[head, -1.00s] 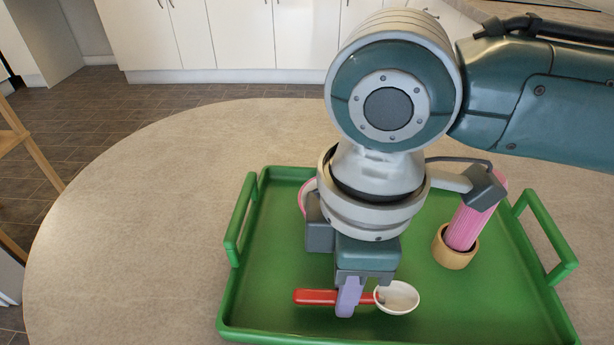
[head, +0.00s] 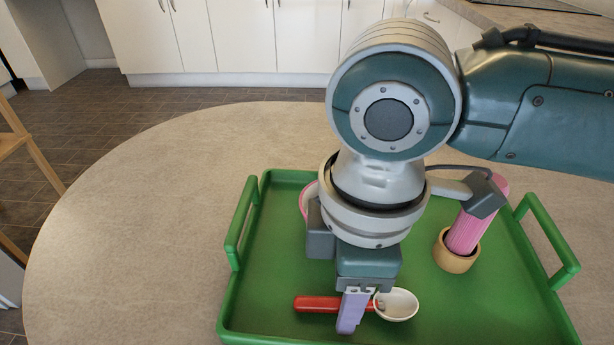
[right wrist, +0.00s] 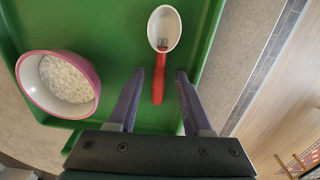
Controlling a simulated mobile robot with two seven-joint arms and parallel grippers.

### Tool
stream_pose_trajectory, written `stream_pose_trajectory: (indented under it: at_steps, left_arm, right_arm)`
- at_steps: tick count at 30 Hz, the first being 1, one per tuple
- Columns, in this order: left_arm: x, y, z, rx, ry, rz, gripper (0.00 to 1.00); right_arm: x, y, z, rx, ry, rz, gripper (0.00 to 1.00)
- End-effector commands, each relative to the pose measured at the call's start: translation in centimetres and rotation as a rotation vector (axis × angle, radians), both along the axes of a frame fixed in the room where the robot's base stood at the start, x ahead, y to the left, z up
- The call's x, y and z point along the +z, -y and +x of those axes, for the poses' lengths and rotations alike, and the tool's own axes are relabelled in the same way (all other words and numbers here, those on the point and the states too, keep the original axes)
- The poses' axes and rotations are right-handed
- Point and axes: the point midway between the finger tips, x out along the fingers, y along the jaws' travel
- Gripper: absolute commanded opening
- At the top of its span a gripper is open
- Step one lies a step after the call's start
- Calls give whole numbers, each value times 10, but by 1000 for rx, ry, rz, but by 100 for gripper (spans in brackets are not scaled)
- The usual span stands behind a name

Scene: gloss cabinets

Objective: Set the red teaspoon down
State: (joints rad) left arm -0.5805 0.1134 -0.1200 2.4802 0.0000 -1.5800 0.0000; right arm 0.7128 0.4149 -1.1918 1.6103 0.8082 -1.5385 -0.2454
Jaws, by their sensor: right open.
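The red teaspoon (head: 318,303) has a red handle and a pale oval bowl. It lies on the green tray (head: 270,270), near the tray's front side, with its bowl to the right. My right gripper (head: 349,325) is just above the spoon and hides the middle of it in the head view. In the right wrist view the red teaspoon (right wrist: 159,75) lies between the two spread purple fingers (right wrist: 155,75), with a gap on each side. The right gripper is open and holds nothing. My left gripper is not in view.
A pink bowl (right wrist: 58,84) with pale speckled contents stands on the tray, mostly hidden behind my arm in the head view. A pink ribbed object (head: 466,232) stands tilted in a small wooden cup (head: 454,256) at the right. The tray has raised handles (head: 240,224). The table (head: 130,220) is clear at the left.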

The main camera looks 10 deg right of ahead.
Motion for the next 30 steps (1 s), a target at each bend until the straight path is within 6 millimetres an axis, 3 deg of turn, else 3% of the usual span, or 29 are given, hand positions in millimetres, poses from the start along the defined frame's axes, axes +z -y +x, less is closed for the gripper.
stream_pose_trajectory:
  at_steps: [15, 20, 25, 30]
  left_arm:
    - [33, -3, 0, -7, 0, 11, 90]
    - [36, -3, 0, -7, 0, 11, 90]
    - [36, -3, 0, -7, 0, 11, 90]
    - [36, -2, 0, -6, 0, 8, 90]
  right_arm:
    - [104, 1, 1, 1, 3, 2, 50]
    - [118, 2, 0, -1, 1, 2, 50]
    - [118, -1, -2, -3, 0, 10, 50]
    - [107, -28, -21, -53, 15, 137, 50]
